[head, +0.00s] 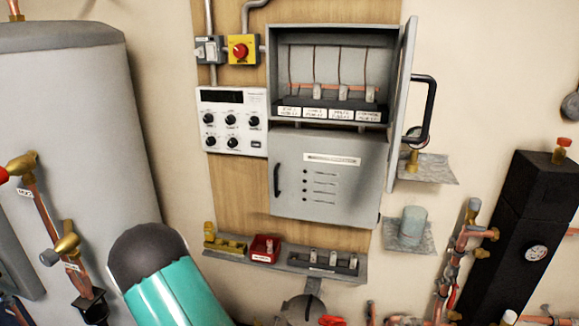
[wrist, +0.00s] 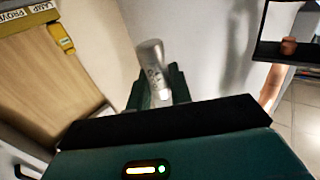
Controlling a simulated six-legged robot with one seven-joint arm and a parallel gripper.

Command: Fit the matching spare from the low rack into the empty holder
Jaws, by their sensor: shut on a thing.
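In the wrist view my gripper (wrist: 157,92) is shut on a pale grey cylindrical spare (wrist: 151,62) with small dark print, which stands up between the fingers. The print is too small to read. In the head view the open upper wall cabinet (head: 272,70) has a row of labelled holders. Grey cylinders (head: 343,92) stand in the three holders to the right. The leftmost holder (head: 289,112) shows no cylinder. The low rack (head: 322,267), on the shelf below, bears a few small grey cylinders (head: 333,257). My gripper cannot be made out in the head view.
The cabinet door (head: 405,100) stands open at the right. A red bin (head: 264,248) and yellow parts (head: 222,243) share the low shelf. Left is a large grey tank (head: 70,110); right are pipes (head: 460,250) and a black column (head: 520,240).

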